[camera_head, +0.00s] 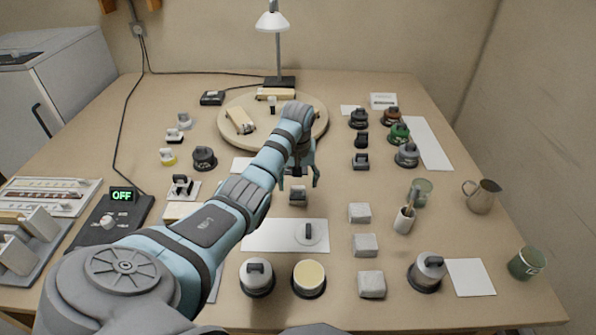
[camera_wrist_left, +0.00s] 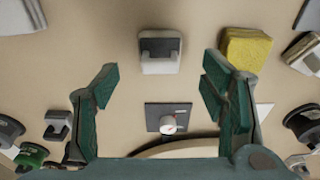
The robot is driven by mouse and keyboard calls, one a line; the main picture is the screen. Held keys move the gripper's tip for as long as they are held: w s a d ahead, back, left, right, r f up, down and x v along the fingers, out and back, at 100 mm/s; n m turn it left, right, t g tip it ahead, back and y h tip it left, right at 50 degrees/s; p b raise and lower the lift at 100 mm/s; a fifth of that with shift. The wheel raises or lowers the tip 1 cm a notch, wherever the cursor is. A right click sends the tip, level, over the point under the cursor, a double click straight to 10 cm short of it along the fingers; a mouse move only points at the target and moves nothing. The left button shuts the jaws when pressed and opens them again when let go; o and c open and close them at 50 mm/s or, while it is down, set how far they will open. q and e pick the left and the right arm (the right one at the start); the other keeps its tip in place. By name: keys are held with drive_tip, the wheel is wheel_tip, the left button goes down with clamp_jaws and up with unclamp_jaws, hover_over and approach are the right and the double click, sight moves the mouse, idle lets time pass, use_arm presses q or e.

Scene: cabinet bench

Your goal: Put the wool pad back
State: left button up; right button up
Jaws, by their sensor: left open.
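My left gripper (camera_head: 302,178) is open and empty above the middle of the bench; its spread fingers also show in the left wrist view (camera_wrist_left: 160,100). A small pale grey block with a dark handle (camera_head: 298,195) stands just in front of it, and shows beyond the fingertips in the wrist view (camera_wrist_left: 160,52). A yellow pad (camera_wrist_left: 245,48) lies beside that block in the wrist view; my arm hides it in the head view. Several pale grey blocks (camera_head: 360,212) stand in a column to the right. I cannot tell which is the wool pad. My right gripper is out of view.
A round wooden board (camera_head: 311,133) lies behind the gripper, with a lamp (camera_head: 272,24) beyond. Dark-based pots (camera_head: 406,155) stand right of it. A brush cup (camera_head: 404,221), metal jug (camera_head: 481,196) and green cup (camera_head: 527,262) crowd the right. A white sheet (camera_head: 268,236) lies in front.

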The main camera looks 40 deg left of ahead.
sight(298, 199)
use_arm(q)
drive_tip(key=r, duration=0.3)
drive_tip(key=r+p, duration=0.1)
drive_tip(key=r, duration=0.1)
drive_tip(key=shift+s+d+r, duration=0.25)
drive_tip(key=shift+r, duration=0.1)
